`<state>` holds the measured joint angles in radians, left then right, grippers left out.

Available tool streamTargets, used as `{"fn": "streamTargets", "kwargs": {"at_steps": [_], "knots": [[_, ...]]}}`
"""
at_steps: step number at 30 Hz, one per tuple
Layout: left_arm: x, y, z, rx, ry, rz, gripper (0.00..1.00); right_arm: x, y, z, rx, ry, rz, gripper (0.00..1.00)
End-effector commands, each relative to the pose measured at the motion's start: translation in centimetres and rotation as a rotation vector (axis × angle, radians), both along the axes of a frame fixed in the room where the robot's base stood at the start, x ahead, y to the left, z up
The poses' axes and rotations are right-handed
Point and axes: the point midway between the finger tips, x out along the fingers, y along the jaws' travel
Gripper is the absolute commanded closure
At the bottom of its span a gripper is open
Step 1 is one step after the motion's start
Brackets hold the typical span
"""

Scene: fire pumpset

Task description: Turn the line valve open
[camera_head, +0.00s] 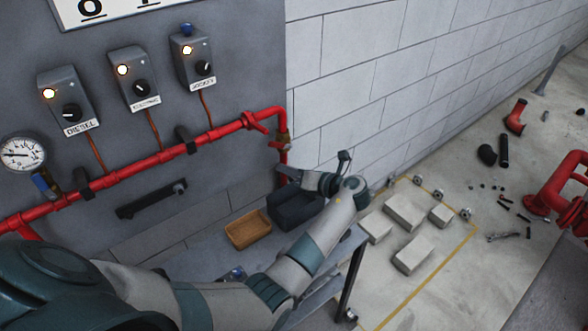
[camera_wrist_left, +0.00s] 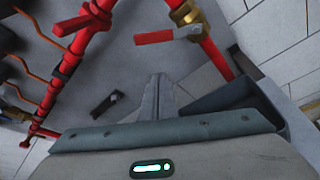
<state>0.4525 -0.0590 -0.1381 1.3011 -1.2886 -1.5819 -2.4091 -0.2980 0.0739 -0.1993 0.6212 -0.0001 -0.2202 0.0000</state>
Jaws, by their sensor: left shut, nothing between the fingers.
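The line valve is probably the brass valve (camera_head: 284,136) on the red pipe's vertical drop at the right end of the panel; the brass body also shows in the left wrist view (camera_wrist_left: 188,17). Its red lever (camera_head: 277,145) sticks out to the left, across the pipe, and shows plainly in the left wrist view (camera_wrist_left: 160,36). My left gripper (camera_head: 282,171) is shut and empty, just below the lever. In the left wrist view its closed fingertips (camera_wrist_left: 160,80) point toward the lever, with a visible gap. My right gripper is not in view.
A second red handle (camera_head: 255,122) sits on the horizontal pipe to the left. A dark bin (camera_head: 292,209) and an orange tray (camera_head: 247,230) stand on the bench below. Control boxes and a gauge (camera_head: 22,153) are on the grey panel. Pale blocks lie on the floor.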

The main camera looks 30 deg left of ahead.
Motion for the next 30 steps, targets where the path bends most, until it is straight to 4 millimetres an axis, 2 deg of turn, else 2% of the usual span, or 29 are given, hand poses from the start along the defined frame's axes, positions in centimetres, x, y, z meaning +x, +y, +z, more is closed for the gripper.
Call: {"fn": "streamTargets", "kwargs": {"at_steps": [3,9,11,16,30], "knots": [[0.4,2.2,-0.3,0.002,0.003,0.002,1.00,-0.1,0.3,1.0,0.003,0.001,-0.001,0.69],[1.1,5.2,-0.9,0.000,0.001,0.001,1.00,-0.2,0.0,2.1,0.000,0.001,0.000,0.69],[1.8,4.7,0.2,-0.001,-0.002,0.000,1.00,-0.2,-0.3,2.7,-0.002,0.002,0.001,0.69],[2.7,4.3,1.4,-0.001,0.000,0.000,1.00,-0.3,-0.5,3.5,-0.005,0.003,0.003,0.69],[3.1,4.1,1.8,-0.001,0.000,0.001,1.00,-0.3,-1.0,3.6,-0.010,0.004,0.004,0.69]]}}
